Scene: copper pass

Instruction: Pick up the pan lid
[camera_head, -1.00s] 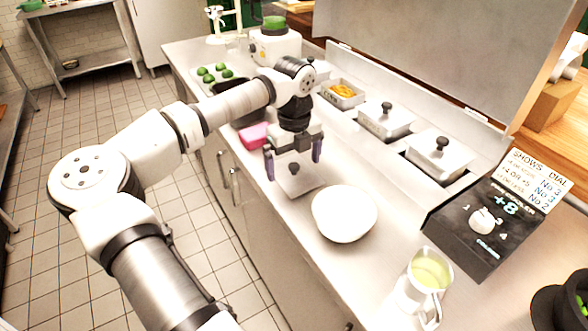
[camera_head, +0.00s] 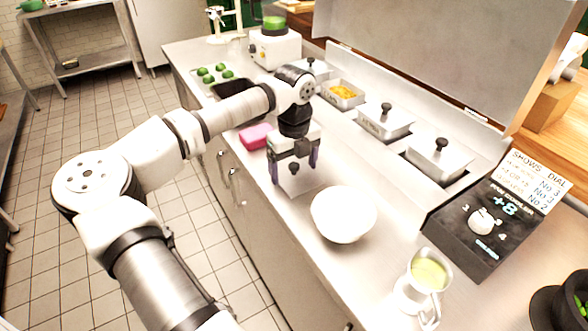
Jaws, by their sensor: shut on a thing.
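The pan lid (camera_head: 291,184) is a flat grey metal plate with a dark round knob. It is low at the counter, left of the white bowl, partly hidden by my gripper. My gripper (camera_head: 294,167) points down over it, with one purple-grey finger on each side of the knob. The gripper is shut on the pan lid; the exact finger contact is hard to see. I cannot tell whether the lid is touching the counter.
A white bowl (camera_head: 343,214) stands close at the right. A pink block (camera_head: 255,136) lies to the left. Behind are an open pan of yellow food (camera_head: 343,94) and lidded pans (camera_head: 386,121) (camera_head: 437,158). A glass jug (camera_head: 424,281) and a black dial box (camera_head: 478,236) are at the right.

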